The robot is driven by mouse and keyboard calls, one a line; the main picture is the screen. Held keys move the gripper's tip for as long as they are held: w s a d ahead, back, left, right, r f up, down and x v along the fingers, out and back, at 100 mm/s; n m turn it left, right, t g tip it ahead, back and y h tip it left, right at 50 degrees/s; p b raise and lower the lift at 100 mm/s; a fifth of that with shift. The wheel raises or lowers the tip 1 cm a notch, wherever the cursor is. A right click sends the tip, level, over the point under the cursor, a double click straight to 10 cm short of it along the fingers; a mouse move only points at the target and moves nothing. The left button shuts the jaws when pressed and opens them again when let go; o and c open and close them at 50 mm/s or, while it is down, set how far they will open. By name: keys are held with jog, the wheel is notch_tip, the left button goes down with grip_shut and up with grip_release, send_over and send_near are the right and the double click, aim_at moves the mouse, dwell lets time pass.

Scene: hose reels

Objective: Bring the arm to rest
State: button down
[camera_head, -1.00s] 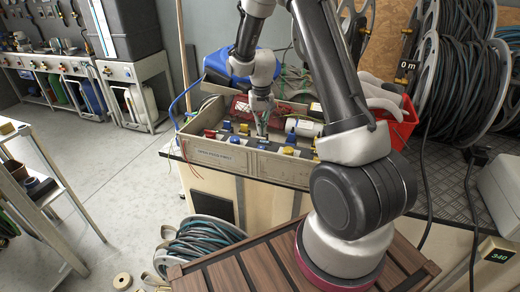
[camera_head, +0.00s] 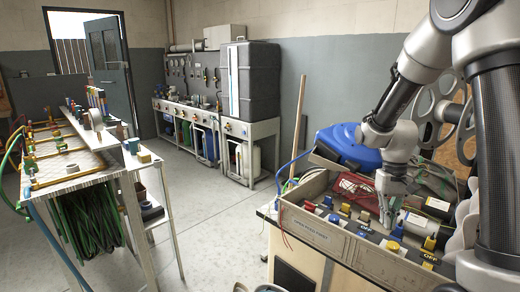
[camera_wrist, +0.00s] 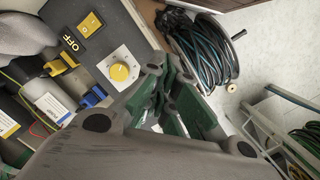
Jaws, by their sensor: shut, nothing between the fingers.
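My gripper (camera_head: 388,218) points down at the wooden control box (camera_head: 322,236) on the right in the head view. Its fingers are together and empty, in or just above the box among coloured switches and knobs. In the wrist view my gripper (camera_wrist: 172,92) shows green-sided fingers closed beside a grey panel (camera_wrist: 128,42). That panel carries a yellow dial (camera_wrist: 119,71) and a yellow switch (camera_wrist: 90,23) near the word OFF. I cannot tell whether the fingertips touch anything. My arm comes down from the upper right.
A hose reel (camera_head: 440,115) stands at the right, close to my arm. A bench with green hose (camera_head: 92,218) stands at the left. The grey floor (camera_head: 215,225) between is largely clear.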

jog(key=s+r+n+t, duration=0.1)
jog(key=s+r+t, duration=0.5)
jog(key=s+r, duration=1.2)
jog(key=shift+s+a+r, duration=0.25)
jog(key=shift+s+r, duration=0.05)
jog(key=shift+r, duration=0.05)
jog(key=shift+s, duration=0.1)
